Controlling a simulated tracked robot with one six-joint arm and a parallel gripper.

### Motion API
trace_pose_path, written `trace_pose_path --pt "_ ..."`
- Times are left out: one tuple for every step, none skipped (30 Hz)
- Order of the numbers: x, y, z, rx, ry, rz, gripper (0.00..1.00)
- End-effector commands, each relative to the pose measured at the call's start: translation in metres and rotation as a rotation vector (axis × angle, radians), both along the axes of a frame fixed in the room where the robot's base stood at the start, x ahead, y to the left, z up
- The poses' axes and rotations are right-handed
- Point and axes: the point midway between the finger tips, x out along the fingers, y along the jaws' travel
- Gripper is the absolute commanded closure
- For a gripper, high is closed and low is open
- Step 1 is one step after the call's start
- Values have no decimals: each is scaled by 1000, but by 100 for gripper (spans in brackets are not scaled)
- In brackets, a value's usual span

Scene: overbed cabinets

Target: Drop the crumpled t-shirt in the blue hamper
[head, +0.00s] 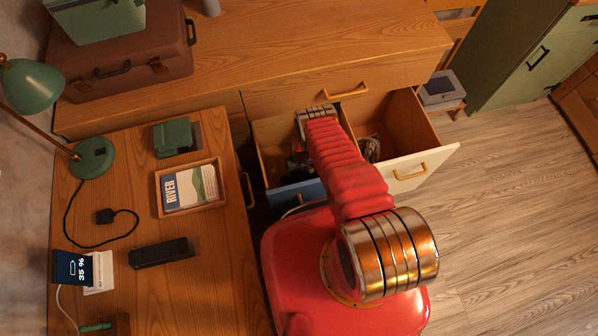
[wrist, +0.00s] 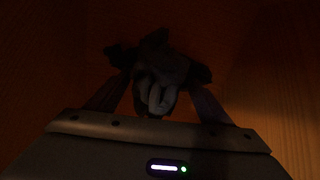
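A dark crumpled cloth (wrist: 152,60) with a pale grey fold lies ahead of my gripper (wrist: 160,80) in the dim wrist view. It may be the t-shirt, but the light is too low to be sure. The two fingers stand well apart on either side of it, and no firm grip on it shows. In the head view my arm reaches down into the open blue-fronted drawer (head: 302,193), and its end hides most of the inside. I see no blue hamper.
A white-fronted drawer (head: 424,170) stands open to the right, with something crumpled (head: 370,148) inside. Wooden drawer walls surround my gripper closely. A desk (head: 215,270) with a lamp (head: 30,85), photo tray and small devices is at left. The floor (head: 510,220) at right is clear.

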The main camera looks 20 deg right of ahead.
Motion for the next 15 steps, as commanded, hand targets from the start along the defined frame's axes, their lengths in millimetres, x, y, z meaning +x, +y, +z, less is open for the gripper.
trace_pose_path --pt "0 0 0 0 0 0 25" --pt "0 0 0 0 0 0 25" --pt "0 0 0 0 0 0 25" --pt "0 0 0 0 0 0 25" --pt "0 0 0 0 0 0 25" --pt "0 0 0 0 0 0 25" --pt "0 0 0 0 0 0 25" --pt "0 0 0 0 0 0 25" --pt "0 0 1 0 0 0 25" --pt "0 0 2 0 0 0 25" --pt "0 0 2 0 0 0 25" --pt "0 0 4 0 0 0 25" --pt "0 0 5 0 0 -1 25" --pt "0 0 7 0 0 -1 25" --pt "1 0 10 0 0 -1 25"
